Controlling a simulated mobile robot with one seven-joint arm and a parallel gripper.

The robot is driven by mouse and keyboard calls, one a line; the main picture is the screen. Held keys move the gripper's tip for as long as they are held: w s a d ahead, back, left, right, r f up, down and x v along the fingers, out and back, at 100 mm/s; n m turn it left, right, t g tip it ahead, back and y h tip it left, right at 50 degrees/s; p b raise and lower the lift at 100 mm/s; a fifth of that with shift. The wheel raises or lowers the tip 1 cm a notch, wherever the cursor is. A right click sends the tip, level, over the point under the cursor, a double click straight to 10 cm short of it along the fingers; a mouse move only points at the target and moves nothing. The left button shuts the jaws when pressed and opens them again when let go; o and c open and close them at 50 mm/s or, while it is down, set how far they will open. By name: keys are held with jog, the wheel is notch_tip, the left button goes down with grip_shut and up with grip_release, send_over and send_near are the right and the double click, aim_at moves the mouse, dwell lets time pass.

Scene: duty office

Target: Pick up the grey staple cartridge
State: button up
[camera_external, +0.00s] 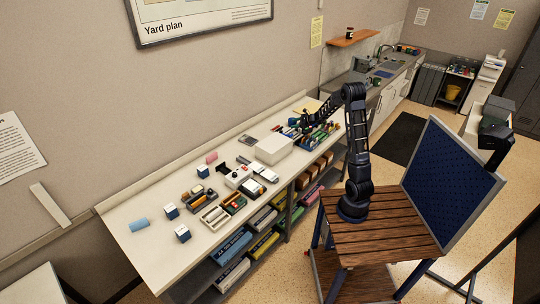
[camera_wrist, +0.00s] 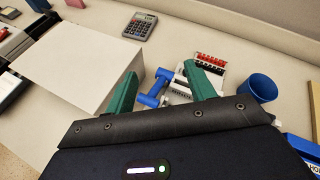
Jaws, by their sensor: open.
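My gripper (camera_wrist: 160,70) shows in the wrist view as two green fingers, spread apart with nothing held between them. In the external view my gripper (camera_external: 304,120) is over the far right part of the long bench, near a cluster of small items. I cannot single out the grey staple cartridge with certainty. Between and just beyond the fingers are a blue dumbbell-shaped piece (camera_wrist: 153,89) and a pale grey holder with red pieces (camera_wrist: 210,63). The right finger hides part of this group.
A large white box (camera_wrist: 75,62) stands left of the fingers, close to the left one. A calculator (camera_wrist: 139,25) lies behind on the bench. A blue cup (camera_wrist: 260,88) stands to the right. The bench (camera_external: 130,240) holds several small items farther left.

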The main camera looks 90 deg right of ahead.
jog(key=s+d+f+m+g+h, duration=0.1)
jog(key=s+d+f+m+h, duration=0.1)
jog(key=s+d+f+m, duration=0.5)
jog(key=s+d+f+m+g+h, duration=0.1)
jog(key=s+d+h, duration=0.3)
jog(key=s, duration=0.6)
jog(key=shift+y, duration=0.7)
jog(key=x, duration=0.6)
jog(key=shift+s+d, duration=0.3)
jog(key=shift+d, duration=0.05)
jog(key=shift+x, duration=2.65)
jog(key=shift+w+a+f, duration=0.1)
jog(key=shift+a+f, duration=0.05)
jog(key=shift+a, duration=0.05)
jog(key=shift+c, duration=0.2)
jog(key=c, duration=1)
